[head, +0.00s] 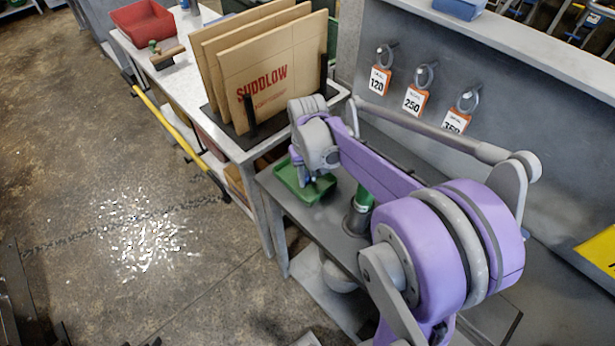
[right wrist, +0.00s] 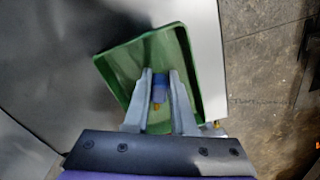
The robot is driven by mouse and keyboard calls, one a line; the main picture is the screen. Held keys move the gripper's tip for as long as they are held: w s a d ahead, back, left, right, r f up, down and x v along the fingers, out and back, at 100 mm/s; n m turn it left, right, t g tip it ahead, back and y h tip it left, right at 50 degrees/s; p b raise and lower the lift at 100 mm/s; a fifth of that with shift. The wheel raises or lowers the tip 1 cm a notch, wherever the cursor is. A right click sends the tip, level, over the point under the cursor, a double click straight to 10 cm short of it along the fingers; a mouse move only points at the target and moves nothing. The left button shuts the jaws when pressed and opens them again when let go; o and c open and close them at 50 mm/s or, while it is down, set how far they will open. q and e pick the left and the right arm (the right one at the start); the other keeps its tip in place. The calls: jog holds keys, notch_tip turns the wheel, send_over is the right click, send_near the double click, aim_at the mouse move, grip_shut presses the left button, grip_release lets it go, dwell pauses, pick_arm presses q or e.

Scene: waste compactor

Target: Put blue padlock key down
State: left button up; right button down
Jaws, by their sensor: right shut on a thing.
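My right gripper (head: 314,186) points down over a small green tray (head: 288,178) on the grey bench. In the right wrist view its two fingers (right wrist: 160,88) are shut on the blue padlock key (right wrist: 160,95), which shows a blue body with a brassy tip. The key is over the inside of the green tray (right wrist: 185,45). I cannot tell whether it touches the tray floor. In the head view the key is hidden by the gripper. My left gripper is not in view.
A green and grey cylinder (head: 361,209) stands on the bench right of the tray, close under my arm. Cardboard sheets (head: 262,88) stand in a rack behind. Tags numbered 120 (head: 379,80) and 250 (head: 415,101) hang on the panel.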

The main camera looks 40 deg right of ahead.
jog(key=shift+f, duration=0.1)
jog(key=c, duration=1.2)
grip_release()
jog(key=shift+f, duration=0.1)
jog(key=o, duration=0.5)
jog(key=shift+c, duration=0.2)
jog(key=shift+r, duration=0.3)
notch_tip(320, 180, up, 11)
jog(key=p, duration=0.1)
jog(key=s+a+f+n+t, duration=0.4)
jog(key=s+a+f, duration=0.5)
jog(key=s+a, duration=0.4)
jog(key=shift+a+f+t, duration=0.25)
jog(key=shift+a+t, duration=0.45)
jog(key=shift+a, duration=0.1)
